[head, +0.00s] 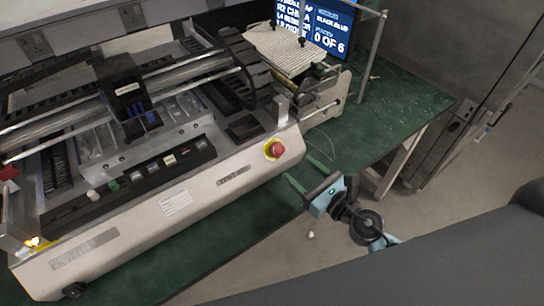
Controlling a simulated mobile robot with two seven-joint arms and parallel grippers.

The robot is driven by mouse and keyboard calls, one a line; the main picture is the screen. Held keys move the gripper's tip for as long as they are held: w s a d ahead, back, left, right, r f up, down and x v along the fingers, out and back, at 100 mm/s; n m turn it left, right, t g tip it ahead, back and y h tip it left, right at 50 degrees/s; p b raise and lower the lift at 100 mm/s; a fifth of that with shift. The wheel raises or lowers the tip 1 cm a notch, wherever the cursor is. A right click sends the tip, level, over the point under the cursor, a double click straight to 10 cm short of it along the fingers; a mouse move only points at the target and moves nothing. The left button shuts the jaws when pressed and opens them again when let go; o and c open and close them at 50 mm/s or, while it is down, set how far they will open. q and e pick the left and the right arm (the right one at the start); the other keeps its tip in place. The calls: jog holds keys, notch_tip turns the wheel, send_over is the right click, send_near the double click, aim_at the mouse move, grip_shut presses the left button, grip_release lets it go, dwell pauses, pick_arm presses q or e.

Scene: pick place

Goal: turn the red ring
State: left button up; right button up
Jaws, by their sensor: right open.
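A red round knob (276,149) sits on a yellow disc at the right end of the pale machine's front face. I see no separate red ring; this knob is the clearest red round part. My right gripper (296,167) is just below and to the right of the knob, its two fingers apart and pointing toward the machine. No object shows between the fingers, and they appear apart from the knob. My left gripper is not in view.
The large machine (190,196) fills the left of a green table (376,118). A smaller device with a ribbed pale top (287,48) and a screen (322,22) stand behind. A grey cabinet (440,60) is at right. The table's front edge lies under my right gripper.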

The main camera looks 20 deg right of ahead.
aim_at(281, 153)
jog(key=shift+n, duration=0.3)
jog(key=x, duration=0.6)
jog(key=shift+w+r+p, duration=0.1)
jog(key=shift+w+p, duration=0.15)
jog(key=shift+p, duration=0.1)
jog(key=shift+x, duration=0.8)
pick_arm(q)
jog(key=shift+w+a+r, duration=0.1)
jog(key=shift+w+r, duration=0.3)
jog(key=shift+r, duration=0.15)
pick_arm(e)
jog(key=shift+a, duration=0.1)
